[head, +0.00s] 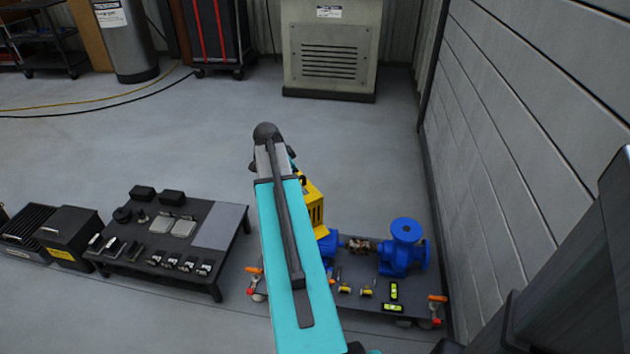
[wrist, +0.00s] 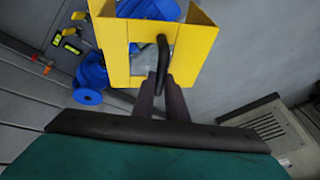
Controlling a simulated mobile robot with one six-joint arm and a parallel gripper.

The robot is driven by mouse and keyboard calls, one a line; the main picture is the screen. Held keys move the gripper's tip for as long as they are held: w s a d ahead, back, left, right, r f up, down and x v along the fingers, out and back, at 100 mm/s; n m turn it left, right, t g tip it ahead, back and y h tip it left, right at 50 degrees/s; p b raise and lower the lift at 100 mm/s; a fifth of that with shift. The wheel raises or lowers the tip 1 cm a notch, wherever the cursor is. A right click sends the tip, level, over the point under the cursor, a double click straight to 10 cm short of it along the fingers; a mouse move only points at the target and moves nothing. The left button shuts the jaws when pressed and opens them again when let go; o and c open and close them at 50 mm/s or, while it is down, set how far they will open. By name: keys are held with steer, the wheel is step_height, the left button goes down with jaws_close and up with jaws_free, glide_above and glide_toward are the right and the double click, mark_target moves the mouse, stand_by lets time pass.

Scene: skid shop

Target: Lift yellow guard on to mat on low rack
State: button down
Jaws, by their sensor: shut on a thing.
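The yellow guard (head: 314,204) is partly hidden behind my arm in the head view. It hangs above the left end of the pump skid, close to the blue motor (head: 328,244). In the wrist view the guard (wrist: 116,48) shows as an open-sided yellow box with a dark handle. My gripper (wrist: 163,78) is shut on the guard at this handle; the fingertips are partly hard to make out. The grey mat (head: 220,226) lies bare on the right end of the low rack (head: 160,243), left of my arm.
The rack also bears several metal parts and two plates (head: 184,229). The skid (head: 345,302) carries a blue pump (head: 402,250), orange-handled valves and green levels. A grey wall (head: 530,130) stands close on the right. Floor behind the rack is clear up to a cabinet (head: 331,50).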

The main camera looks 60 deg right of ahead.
steer(key=w+a+r+n+t+y+p, duration=0.1)
steer(key=w+a+r+n+p, duration=0.1)
steer(key=w+a+r+n, duration=0.5)
steer(key=w+a+r+n+t+y+p, duration=0.15)
steer(key=w+a+r, duration=0.25)
steer(key=a, duration=0.7)
steer(key=w+a+r+n+t+p, duration=0.25)
steer(key=w+a+r, duration=0.3)
steer(key=a, duration=0.35)
steer(key=a+r+n+y+p, duration=0.1)
steer(key=a+r+n, duration=0.3)
steer(key=a, duration=0.6)
steer(key=a+r+n+y+p, duration=0.2)
steer(key=a+r+n+p, duration=0.2)
steer(key=a, duration=0.5)
steer(key=w+a+r+n+y+p, duration=0.1)
steer(key=a+r+n+y+p, duration=0.1)
steer(key=a+r+n, duration=0.3)
steer(key=a+r, duration=0.3)
steer(key=a, duration=0.2)
steer(key=shift+a+g+p, duration=0.3)
steer(key=shift+a, duration=0.05)
steer(key=shift+w, duration=0.2)
